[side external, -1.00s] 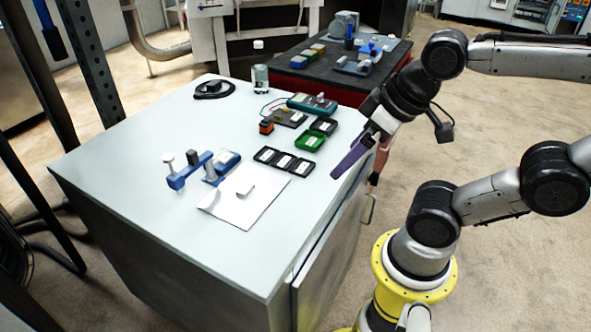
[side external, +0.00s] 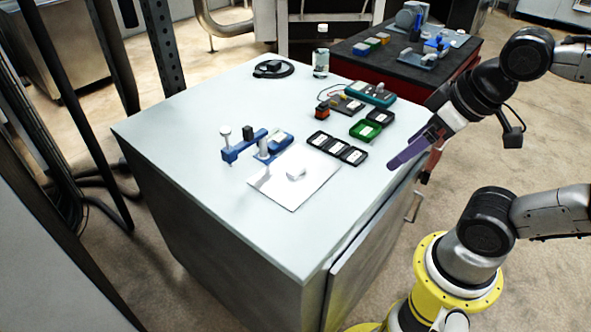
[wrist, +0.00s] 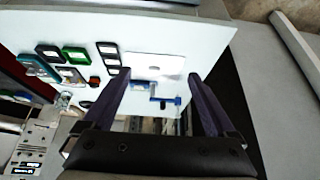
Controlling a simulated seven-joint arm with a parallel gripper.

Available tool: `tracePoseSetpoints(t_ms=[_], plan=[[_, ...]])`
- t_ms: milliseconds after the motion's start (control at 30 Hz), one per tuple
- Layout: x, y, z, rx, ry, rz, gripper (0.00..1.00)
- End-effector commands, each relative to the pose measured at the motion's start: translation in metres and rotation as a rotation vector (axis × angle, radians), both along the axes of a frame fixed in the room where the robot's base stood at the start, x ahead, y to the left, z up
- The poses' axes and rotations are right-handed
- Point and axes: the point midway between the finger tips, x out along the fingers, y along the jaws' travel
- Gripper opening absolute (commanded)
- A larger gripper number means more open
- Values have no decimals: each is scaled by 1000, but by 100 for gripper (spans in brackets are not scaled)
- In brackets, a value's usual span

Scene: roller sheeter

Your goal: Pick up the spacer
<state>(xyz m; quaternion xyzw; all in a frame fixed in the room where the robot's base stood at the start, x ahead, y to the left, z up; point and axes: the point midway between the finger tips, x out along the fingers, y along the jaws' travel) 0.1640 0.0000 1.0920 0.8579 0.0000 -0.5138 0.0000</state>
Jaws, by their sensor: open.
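A small pale block (side external: 296,174), which looks like the spacer, lies on a white sheet (side external: 292,198) near the front of the table. In the wrist view the sheet (wrist: 150,61) shows beyond my fingers, and the block is too faint there to make out well. My gripper (side external: 392,165) has long purple fingers and is at the table's right edge, above and to the right of the sheet, clear of the block. The wrist view shows the fingers (wrist: 157,76) wide apart with nothing between them.
A blue fixture (side external: 229,154) with upright posts stands beside the sheet. Behind are black trays (side external: 338,148), a green tray (side external: 365,130), a teal meter (side external: 372,93), an orange-black block (side external: 322,110), a bottle (side external: 321,62) and a cable coil (side external: 273,69). The table's left front is clear.

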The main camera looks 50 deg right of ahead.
Motion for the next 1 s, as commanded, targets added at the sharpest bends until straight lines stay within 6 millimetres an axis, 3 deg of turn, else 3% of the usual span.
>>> tracePoseSetpoints(t_ms=[100,433,533,633,767,900,1000], plan=[[0,0,0,0,0,0,72],[0,0,0,-16,1,29,72],[-1,0,0,-67,8,127,72],[6,0,17,-161,-11,296,72],[33,0,42,-299,12,565,72],[79,-2,59,-423,74,866,72],[117,-3,62,-483,126,1070,72]])
